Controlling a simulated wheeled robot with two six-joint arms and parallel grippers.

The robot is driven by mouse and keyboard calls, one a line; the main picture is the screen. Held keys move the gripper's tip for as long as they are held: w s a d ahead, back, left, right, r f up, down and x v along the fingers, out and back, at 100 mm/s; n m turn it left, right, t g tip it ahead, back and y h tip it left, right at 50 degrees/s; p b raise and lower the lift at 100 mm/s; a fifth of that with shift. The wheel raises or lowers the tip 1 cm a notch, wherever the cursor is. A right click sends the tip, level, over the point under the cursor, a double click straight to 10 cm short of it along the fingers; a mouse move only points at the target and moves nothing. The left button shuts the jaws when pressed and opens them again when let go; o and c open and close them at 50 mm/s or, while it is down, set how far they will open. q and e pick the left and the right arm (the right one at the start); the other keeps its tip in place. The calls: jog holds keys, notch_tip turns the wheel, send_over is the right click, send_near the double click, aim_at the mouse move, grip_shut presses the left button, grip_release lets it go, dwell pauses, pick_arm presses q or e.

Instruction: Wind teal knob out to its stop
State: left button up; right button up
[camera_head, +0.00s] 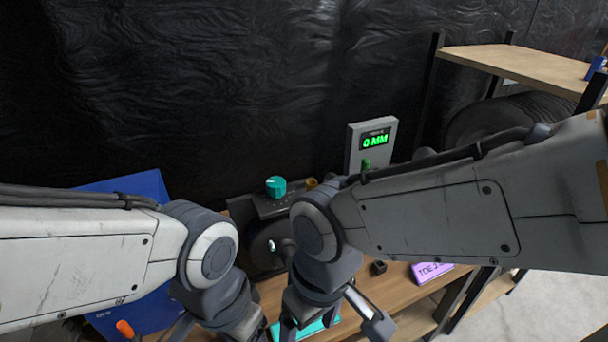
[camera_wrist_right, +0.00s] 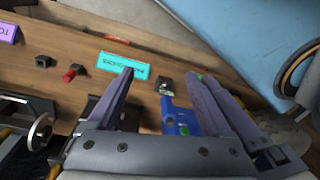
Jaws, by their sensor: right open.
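The teal knob (camera_head: 276,187) has a light mark on its top. It sits on a dark machine block (camera_head: 274,205) on the bench, left of a grey readout box (camera_head: 354,132) showing "0 MM". My right gripper (camera_wrist_right: 163,82) is open with nothing between its fingers, over the bench. In the head view it is in front of the machine and below the knob, apart from it. My left gripper (camera_head: 215,330) hangs at the bottom edge of the head view, also apart from the knob; its fingers are mostly cut off. The right wrist view does not show the teal knob.
A blue panel (camera_head: 135,190) stands at left. A purple label (camera_head: 430,272) and a small black block (camera_head: 378,268) lie on the bench. In the wrist view a teal label (camera_wrist_right: 123,65), a red piece (camera_wrist_right: 73,73) and a blue device (camera_wrist_right: 181,120) show. Shelving (camera_head: 525,68) is at right.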

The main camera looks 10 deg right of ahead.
jog(key=w+a+r+m+p, duration=0.2)
jog(key=w+r+m+p, duration=0.1)
jog(key=w+r+m, duration=0.4)
jog(key=w+a+r+m+p, duration=0.25)
jog(key=w+m, duration=0.25)
jog(key=w, duration=0.4)
jog(key=m+h+p, duration=0.1)
jog(key=m+p, duration=0.4)
jog(key=m, duration=0.7)
send_near(276, 182)
jog(key=shift+s+a, duration=0.15)
jog(key=shift+s, duration=0.25)
jog(key=shift+w+m, duration=0.35)
jog(key=shift+m, duration=0.05)
jog(key=shift+w+f+p, duration=0.15)
jog(key=shift+f+p, duration=0.1)
jog(key=shift+p, duration=0.05)
notch_tip(276, 182, down, 10)
jog(key=shift+f+p, duration=0.1)
jog(key=shift+p, duration=0.9)
